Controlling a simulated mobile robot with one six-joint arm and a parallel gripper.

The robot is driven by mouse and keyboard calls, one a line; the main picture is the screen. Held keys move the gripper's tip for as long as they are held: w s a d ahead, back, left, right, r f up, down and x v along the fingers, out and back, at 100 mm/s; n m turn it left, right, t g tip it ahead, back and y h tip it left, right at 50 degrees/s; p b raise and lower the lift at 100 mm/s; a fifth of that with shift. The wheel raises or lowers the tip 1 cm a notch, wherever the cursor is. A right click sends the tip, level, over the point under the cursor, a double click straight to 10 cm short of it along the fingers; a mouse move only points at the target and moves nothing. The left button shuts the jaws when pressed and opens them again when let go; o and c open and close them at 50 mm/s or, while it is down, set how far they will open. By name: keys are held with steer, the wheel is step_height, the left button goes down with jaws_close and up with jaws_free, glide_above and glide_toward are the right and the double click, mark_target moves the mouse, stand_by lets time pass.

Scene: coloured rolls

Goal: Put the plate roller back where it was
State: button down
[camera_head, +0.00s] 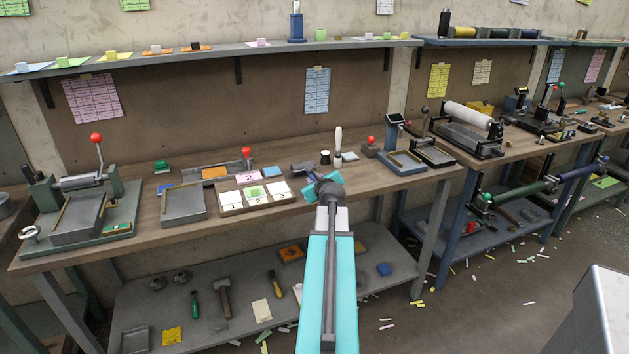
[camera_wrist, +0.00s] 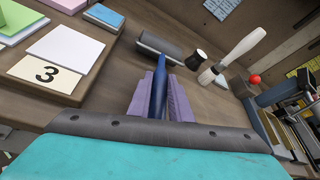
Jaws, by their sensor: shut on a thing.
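The plate roller (camera_wrist: 158,48) has a dark grey cylinder and a blue handle. In the wrist view my gripper (camera_wrist: 161,90) is shut on the blue handle, between its two purple fingers, and the cylinder points away toward the bench. I cannot tell whether the cylinder touches the bench top. Part of the handle is hidden by the fingers and my arm.
A tray of numbered cards (camera_head: 230,208) lies left of the roller. A wall shelf (camera_head: 200,54) runs above the bench.

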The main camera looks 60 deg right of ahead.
steer(key=shift+f, duration=0.45)
steer(key=c, duration=1.5)
jaws_free()
steer(key=shift+c, duration=0.2)
steer(key=shift+a, duration=0.1)
steer(key=shift+a, duration=0.15)
steer(key=b+v, duration=0.3)
steer(key=v, duration=0.4)
steer(key=shift+s+a+r, duration=0.1)
steer(key=shift+s+r, duration=0.05)
steer(key=shift+s, duration=0.25)
steer(key=b, duration=0.6)
steer(key=shift+a+r, duration=0.1)
steer(key=shift+r, duration=0.1)
steer(key=b, duration=0.5)
steer(key=shift+s+a+r, duration=0.15)
steer(key=shift+s+a, duration=0.1)
steer(key=shift+s, duration=0.05)
